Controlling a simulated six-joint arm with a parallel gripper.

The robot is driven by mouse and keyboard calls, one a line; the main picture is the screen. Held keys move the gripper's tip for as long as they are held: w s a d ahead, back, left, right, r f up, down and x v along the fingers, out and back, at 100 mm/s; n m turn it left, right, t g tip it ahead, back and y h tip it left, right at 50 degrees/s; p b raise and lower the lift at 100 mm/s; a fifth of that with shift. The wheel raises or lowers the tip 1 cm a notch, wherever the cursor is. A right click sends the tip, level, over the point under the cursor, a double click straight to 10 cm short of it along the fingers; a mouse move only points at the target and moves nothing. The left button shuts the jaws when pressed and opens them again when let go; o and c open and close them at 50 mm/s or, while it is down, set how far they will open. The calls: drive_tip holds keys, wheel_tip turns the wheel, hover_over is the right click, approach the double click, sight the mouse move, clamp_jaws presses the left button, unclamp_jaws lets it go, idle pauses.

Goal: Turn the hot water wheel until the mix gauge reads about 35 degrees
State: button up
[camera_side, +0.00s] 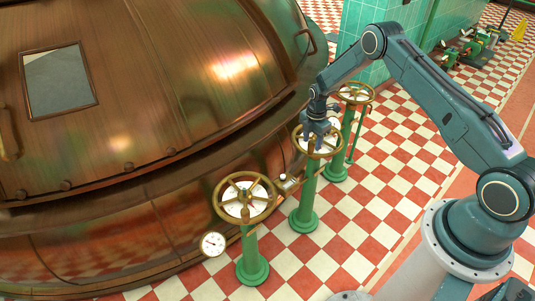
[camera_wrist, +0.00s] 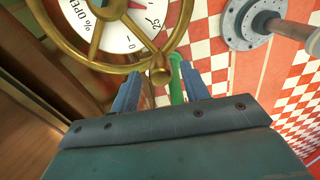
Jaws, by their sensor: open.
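Three brass handwheels with white dials stand on green posts in the side view: a near wheel (camera_side: 244,198), a middle wheel (camera_side: 320,156) and a far wheel (camera_side: 354,93). I cannot tell from labels which is hot water. My gripper (camera_side: 317,132) is over the middle wheel, hiding part of it. In the wrist view my gripper (camera_wrist: 160,86) is open, its blue fingers just beyond the rim of a brass wheel (camera_wrist: 97,40), with a brass knob (camera_wrist: 160,75) between them in the picture. Contact is unclear. A round white gauge (camera_side: 213,244) sits left of the near post; its reading is too small to make out.
A large copper kettle (camera_side: 150,120) fills the left, close to the wheels. A green tiled pillar (camera_side: 358,35) stands behind the far wheel.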

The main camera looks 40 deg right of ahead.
wheel_tip(320, 180, up, 12)
drive_tip(key=shift+f, duration=0.25)
idle(0.5)
drive_tip(key=s+a+r+m+t, duration=0.1)
drive_tip(key=s+a+r+m, duration=0.25)
drive_tip(key=r, duration=0.55)
drive_tip(key=s+a+r+m+t, duration=0.1)
drive_tip(key=s+a+r+m, duration=0.2)
drive_tip(key=r, duration=0.6)
drive_tip(key=s+a+r+m+t, duration=0.15)
drive_tip(key=s+a+r, duration=0.3)
drive_tip(key=r, duration=0.45)
drive_tip(key=s+a+r+m, duration=0.1)
drive_tip(key=s+a+m, duration=0.1)
drive_tip(key=s, duration=0.6)
drive_tip(key=s+a+r+m+t, duration=0.1)
drive_tip(key=s+m, duration=0.3)
drive_tip(key=s, duration=0.4)
drive_tip(key=s+a+r+m+t, duration=0.1)
drive_tip(key=s+a+r+m, duration=0.2)
drive_tip(key=s, duration=0.5)
drive_tip(key=shift+r, duration=0.15)
idle(0.9)
